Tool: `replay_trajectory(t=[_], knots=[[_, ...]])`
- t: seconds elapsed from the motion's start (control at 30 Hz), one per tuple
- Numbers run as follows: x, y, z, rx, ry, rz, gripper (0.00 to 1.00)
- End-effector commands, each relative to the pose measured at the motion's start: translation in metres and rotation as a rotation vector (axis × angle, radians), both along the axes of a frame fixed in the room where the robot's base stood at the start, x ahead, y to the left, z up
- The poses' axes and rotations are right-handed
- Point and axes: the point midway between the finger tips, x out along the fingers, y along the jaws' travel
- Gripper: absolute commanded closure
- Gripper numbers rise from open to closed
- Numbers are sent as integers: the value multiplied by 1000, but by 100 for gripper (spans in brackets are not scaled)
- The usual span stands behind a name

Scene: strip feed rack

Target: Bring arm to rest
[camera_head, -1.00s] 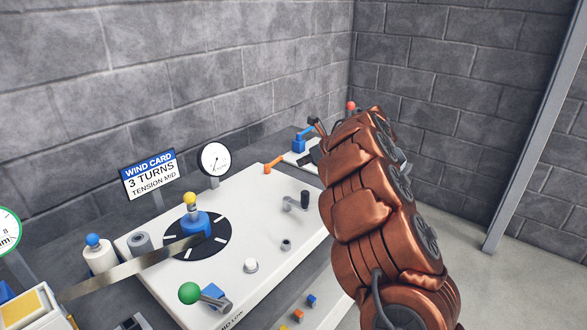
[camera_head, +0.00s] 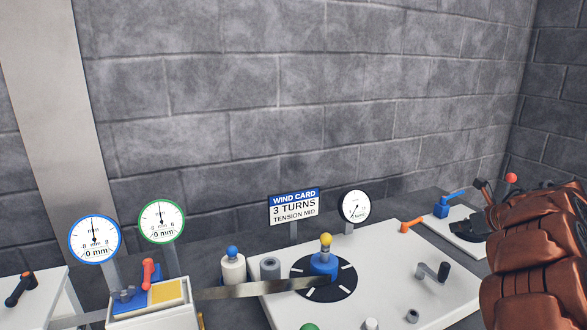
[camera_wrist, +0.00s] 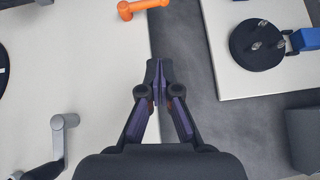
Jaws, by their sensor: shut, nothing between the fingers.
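My arm shows as copper links at the right edge of the head view. My gripper (camera_wrist: 159,78) is in the wrist view, with its fingertips together and nothing between them. It hangs over the gap between the white panel (camera_wrist: 95,95) and a second white plate (camera_wrist: 225,30). It appears to touch nothing. In the head view I cannot clearly make out the fingers.
An orange handle (camera_wrist: 140,8) lies ahead of my gripper, and a grey crank (camera_wrist: 58,135) stands at left. A black disc (camera_wrist: 257,45) with a blue block (camera_wrist: 305,40) is at right. The head view shows the wind card (camera_head: 294,207) and dials (camera_head: 95,238).

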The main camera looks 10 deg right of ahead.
Motion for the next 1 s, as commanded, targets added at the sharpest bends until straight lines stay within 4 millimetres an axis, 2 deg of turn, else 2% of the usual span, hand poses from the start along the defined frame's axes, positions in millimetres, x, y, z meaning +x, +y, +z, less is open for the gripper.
replay_trajectory(t=[0.17, 0.37, 0.4, 0.5, 0.6, 0.7, 0.8, 0.87, 1.0], knots=[[23, -3, 54, 26, -109, -153, 100], [39, -12, 149, 142, -320, -452, 100], [38, -14, 170, 182, -371, -522, 100], [28, -18, 215, 303, -488, -693, 100], [8, -21, 250, 445, -595, -864, 100], [-17, -23, 272, 609, -681, -1031, 100], [-47, -21, 280, 789, -744, -1199, 100], [-66, -18, 278, 899, -768, -1301, 100], [-112, -2, 254, 1155, -778, -1551, 100]])
